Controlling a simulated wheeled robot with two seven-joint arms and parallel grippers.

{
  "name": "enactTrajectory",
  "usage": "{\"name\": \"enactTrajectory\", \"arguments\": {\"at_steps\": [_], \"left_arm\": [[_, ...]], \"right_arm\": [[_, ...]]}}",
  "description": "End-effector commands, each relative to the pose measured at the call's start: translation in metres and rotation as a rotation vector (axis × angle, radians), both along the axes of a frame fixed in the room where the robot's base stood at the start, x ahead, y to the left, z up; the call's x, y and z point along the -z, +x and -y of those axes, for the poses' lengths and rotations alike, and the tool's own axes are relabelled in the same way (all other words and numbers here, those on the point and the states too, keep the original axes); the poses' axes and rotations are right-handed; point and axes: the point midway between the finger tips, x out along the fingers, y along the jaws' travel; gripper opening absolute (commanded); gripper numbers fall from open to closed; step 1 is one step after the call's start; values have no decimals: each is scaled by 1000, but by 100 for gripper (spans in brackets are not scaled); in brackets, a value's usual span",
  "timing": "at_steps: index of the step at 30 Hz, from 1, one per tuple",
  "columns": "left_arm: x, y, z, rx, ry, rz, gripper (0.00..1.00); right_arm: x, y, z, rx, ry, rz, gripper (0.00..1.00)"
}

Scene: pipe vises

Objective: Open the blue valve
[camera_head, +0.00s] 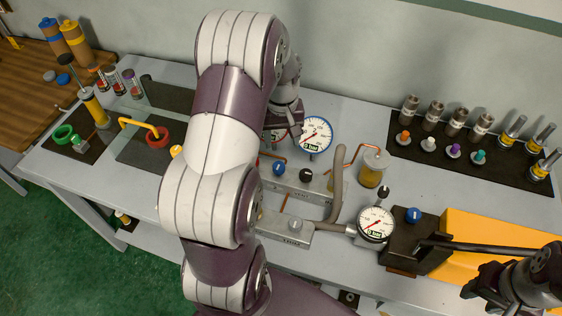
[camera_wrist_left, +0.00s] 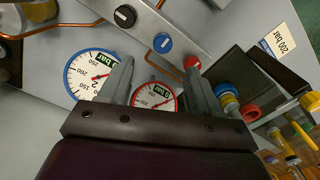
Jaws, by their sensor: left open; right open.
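The blue valve (camera_head: 279,168) is a round blue knob with a white mark, on a grey manifold block behind my left arm. The blue valve also shows in the left wrist view (camera_wrist_left: 162,43), between a black knob (camera_wrist_left: 125,16) and a red knob (camera_wrist_left: 191,62). My left gripper (camera_wrist_left: 160,68) is open and empty; its two fingers point toward the manifold and lie apart from the blue knob in the picture. In the head view its fingers are mostly hidden. My right gripper (camera_head: 482,290) is at the lower right, away from this valve.
A blue-rimmed gauge (camera_wrist_left: 92,75) and a red-rimmed gauge (camera_wrist_left: 155,98) show around the left fingers. Another blue knob (camera_head: 414,214) sits on a black pump beside an orange case (camera_head: 480,232). A hose and copper pipes run near the manifold.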

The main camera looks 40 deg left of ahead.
Motion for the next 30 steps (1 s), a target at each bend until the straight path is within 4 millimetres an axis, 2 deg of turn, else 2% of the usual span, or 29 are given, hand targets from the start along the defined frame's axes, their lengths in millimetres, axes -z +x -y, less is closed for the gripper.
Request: {"name": "enactTrajectory", "arguments": {"at_steps": [9, 13, 18, 25, 26, 30], "left_arm": [[75, -1, 0, 3, -1, -4, 63], [100, -1, 0, 4, 0, -1, 63], [115, 0, -1, 4, 1, 1, 63], [117, 0, -1, 4, 1, 1, 63], [117, 0, -1, 4, 1, 1, 60], [117, 0, -1, 5, 1, 1, 14]], "right_arm": [[-19, 0, 0, -1, 0, 0, 43], [-23, 0, 0, 0, 0, 0, 43], [-25, 0, 0, 0, 0, 0, 43], [-24, 0, 0, 0, 0, 0, 43], [-24, 0, 0, 0, 0, 0, 43], [-24, 0, 0, 0, 0, 0, 43]]}}
